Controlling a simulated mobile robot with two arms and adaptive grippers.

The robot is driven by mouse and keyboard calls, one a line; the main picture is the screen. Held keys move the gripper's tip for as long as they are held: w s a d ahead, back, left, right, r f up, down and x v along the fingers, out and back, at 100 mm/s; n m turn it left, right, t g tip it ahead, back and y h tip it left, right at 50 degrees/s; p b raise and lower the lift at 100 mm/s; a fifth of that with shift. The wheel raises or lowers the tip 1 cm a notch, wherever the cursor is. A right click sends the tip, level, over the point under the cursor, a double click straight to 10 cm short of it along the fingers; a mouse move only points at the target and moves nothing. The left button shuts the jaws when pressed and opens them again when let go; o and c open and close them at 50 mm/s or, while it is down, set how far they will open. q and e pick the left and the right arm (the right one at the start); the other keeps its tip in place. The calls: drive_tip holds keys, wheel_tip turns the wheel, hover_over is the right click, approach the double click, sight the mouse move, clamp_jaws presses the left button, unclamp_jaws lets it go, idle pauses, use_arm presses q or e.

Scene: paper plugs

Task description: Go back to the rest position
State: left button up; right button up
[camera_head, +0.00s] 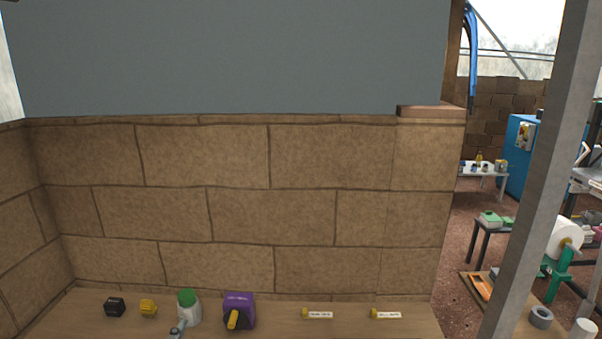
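Neither of my grippers shows in the head view, and no part of my arms can be made out. Two small white labelled pieces with yellow ends lie apart on the wooden surface (275,330), one near the middle (320,315) and one to its right (387,315). Their labels are too small to read. To the left stand a purple block (241,303) with a yellow handle and a white container with a green top (188,304). A grey part (178,329) sits at the container's front. A small yellow object (148,308) and a black one (115,307) are farther left.
A block wall (240,215) rises behind the surface, with a grey panel (230,55) above. A slanted grey post (545,160) stands at the right. Beyond it are a blue cabinet (517,155), small tables and a white roll (565,238) on a green stand.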

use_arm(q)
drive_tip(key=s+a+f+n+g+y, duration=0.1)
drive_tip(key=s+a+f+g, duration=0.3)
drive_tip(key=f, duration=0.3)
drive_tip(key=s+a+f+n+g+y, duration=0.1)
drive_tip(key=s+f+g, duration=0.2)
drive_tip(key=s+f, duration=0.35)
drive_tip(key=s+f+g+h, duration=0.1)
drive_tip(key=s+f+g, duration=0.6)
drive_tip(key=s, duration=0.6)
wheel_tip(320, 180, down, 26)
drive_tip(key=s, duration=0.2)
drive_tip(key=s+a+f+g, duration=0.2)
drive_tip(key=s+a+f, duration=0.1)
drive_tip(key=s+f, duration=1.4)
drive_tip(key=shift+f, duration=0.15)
